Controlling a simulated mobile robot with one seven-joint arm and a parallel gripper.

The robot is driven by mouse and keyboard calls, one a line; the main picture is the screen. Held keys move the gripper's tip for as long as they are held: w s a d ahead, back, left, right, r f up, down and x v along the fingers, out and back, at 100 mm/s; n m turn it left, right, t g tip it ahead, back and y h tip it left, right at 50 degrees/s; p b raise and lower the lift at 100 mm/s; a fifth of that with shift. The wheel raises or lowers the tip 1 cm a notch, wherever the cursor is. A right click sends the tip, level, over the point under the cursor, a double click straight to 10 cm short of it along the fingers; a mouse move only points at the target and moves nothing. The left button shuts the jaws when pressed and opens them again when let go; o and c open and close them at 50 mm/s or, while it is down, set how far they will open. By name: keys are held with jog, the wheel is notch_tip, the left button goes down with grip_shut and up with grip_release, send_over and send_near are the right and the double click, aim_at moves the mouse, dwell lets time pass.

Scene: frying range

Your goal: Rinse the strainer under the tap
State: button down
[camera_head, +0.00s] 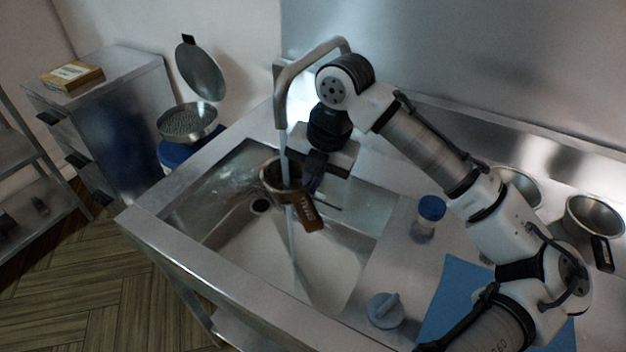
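The tap (290,82) arches over the sink (235,262), and a thin stream of water runs down from its spout. The strainer (268,183), a round metal bowl with a dark brownish rim, is in the stream above the basin. A brown tag (307,213) with pale lettering is at its right side, beside a thin handle. My gripper (313,184) points down at the strainer's right side and appears shut on its handle. The fingertips are small and partly hidden. Water also shows below the strainer, reaching the basin floor.
A grey knob (385,310) and a blue-capped jar (428,218) stand right of the basin, near a blue mat (455,290). Metal pans (594,219) sit at the far right. A lidded sieve pan (187,124) stands beyond the sink's left edge.

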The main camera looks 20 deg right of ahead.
jog(key=shift+d, duration=0.1)
dwell(0.3)
jog(key=shift+w+d, duration=0.1)
jog(key=shift+d, duration=0.4)
jog(key=shift+a, duration=0.2)
jog(key=shift+a, duration=0.45)
jog(key=shift+d, duration=0.1)
jog(key=shift+d, duration=0.55)
jog(key=s+d, duration=0.1)
jog(key=s, duration=0.7)
jog(key=shift+d, duration=0.2)
